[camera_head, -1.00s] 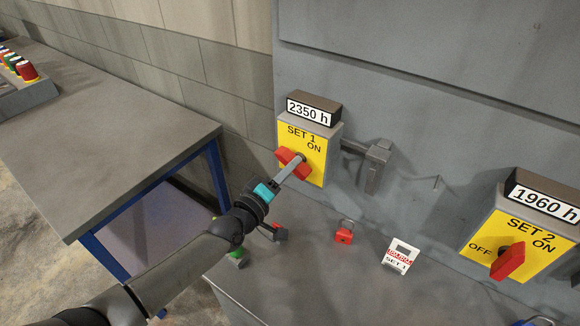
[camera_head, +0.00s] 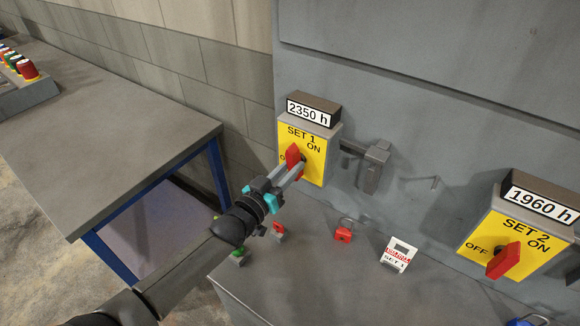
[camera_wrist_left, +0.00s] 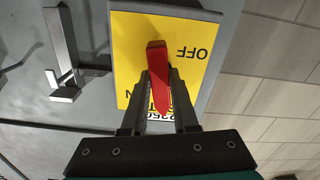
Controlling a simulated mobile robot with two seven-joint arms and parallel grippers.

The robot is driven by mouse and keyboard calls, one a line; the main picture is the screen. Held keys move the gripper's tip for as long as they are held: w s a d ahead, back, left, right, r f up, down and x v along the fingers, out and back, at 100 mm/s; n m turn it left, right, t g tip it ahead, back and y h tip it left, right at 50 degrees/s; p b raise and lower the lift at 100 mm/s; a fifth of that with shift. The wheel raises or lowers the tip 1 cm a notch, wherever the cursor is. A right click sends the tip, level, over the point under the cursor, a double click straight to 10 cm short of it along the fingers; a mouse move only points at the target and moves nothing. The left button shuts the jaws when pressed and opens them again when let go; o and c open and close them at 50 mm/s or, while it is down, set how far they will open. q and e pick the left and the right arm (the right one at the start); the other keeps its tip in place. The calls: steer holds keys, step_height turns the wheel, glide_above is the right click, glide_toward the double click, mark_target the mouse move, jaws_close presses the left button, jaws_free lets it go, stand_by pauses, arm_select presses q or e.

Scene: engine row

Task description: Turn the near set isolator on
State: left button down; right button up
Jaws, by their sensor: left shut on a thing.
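The SET 1 isolator is a yellow plate (camera_head: 317,163) with a red handle (camera_head: 293,156), under a 2350 h counter. My left gripper (camera_head: 291,173) is at this handle, its fingers shut on it. The handle stands nearly upright and partly hides the OFF mark; ON shows to the right. In the left wrist view the plate is upside down and the red handle (camera_wrist_left: 157,60) lies between the fingers (camera_wrist_left: 160,88). The SET 2 isolator (camera_head: 480,240), under a 1960 h counter, has its red handle (camera_head: 504,261) slanting up to the right. My right gripper is not in view.
A grey bracket (camera_head: 372,165) juts from the panel right of SET 1. A red padlock (camera_head: 343,235) and a white SET 1 tag (camera_head: 398,255) are on the ledge below. A grey bench (camera_head: 110,130) stands at the left.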

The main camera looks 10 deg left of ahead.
arm_select(q)
steer(key=shift+m, duration=1.1)
steer(key=c, duration=0.7)
jaws_free()
steer(key=v, duration=1.5)
steer(key=shift+s, duration=0.1)
steer(key=shift+f, duration=0.1)
